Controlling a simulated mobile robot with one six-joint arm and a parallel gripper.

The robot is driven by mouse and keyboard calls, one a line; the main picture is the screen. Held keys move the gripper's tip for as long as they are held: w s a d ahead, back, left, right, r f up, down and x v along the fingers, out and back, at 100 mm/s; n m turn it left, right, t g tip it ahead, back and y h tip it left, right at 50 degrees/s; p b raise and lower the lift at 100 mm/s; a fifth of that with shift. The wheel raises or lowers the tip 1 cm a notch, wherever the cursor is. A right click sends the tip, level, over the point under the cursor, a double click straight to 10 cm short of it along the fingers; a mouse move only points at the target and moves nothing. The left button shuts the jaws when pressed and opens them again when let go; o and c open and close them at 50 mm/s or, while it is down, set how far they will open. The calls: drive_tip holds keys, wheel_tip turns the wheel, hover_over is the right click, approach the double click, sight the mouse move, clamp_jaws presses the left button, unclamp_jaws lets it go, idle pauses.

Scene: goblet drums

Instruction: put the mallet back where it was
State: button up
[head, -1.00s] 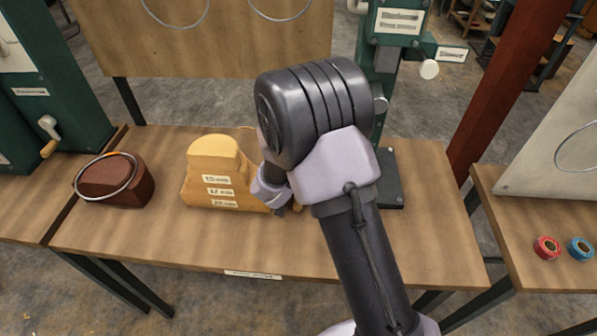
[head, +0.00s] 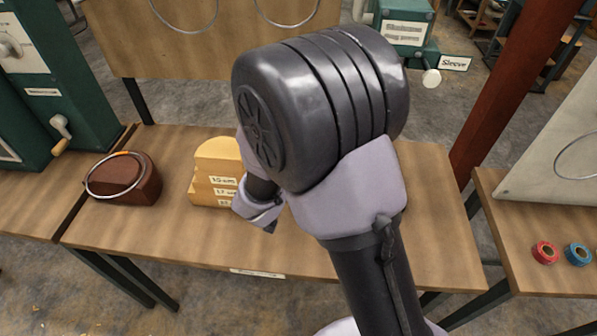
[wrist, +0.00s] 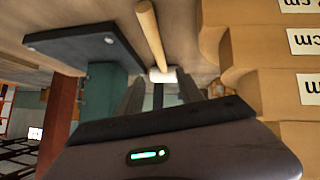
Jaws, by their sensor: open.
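The mallet shows only in the wrist view, with a pale wooden handle (wrist: 151,34) and a small white head (wrist: 163,76). It lies on the wooden bench between a dark base plate and the stepped block. My gripper (wrist: 160,86) is open, its fingers pointing toward the mallet, one on either side of the white head in the picture. I cannot tell whether they touch it. In the head view my arm hides the mallet and most of the gripper.
The tan stepped block (head: 215,175) with labels (wrist: 305,41) stands close beside the gripper. The dark base plate (wrist: 73,47) is on the other side. A red-brown block with a ring (head: 130,185) sits at the bench's left. Red (head: 545,252) and blue (head: 578,253) rolls lie on the right bench.

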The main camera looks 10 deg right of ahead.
drive_tip(key=s+d+r+m+g+h, duration=0.1)
drive_tip(key=s+d+r+m+g, duration=0.3)
drive_tip(key=s+d+r, duration=0.85)
drive_tip(key=s+a+r+n+y, duration=0.1)
drive_tip(key=s+a+r+y, duration=0.2)
drive_tip(key=s+a, duration=0.3)
drive_tip(key=s+a+r+n+t+y, duration=0.1)
drive_tip(key=s+a+r+y, duration=0.2)
drive_tip(key=s+a, duration=0.3)
drive_tip(key=shift+s+r+y, duration=0.25)
drive_tip(key=shift+s+y, duration=0.4)
drive_tip(key=shift+y, duration=0.25)
drive_tip(key=shift+c, duration=0.4)
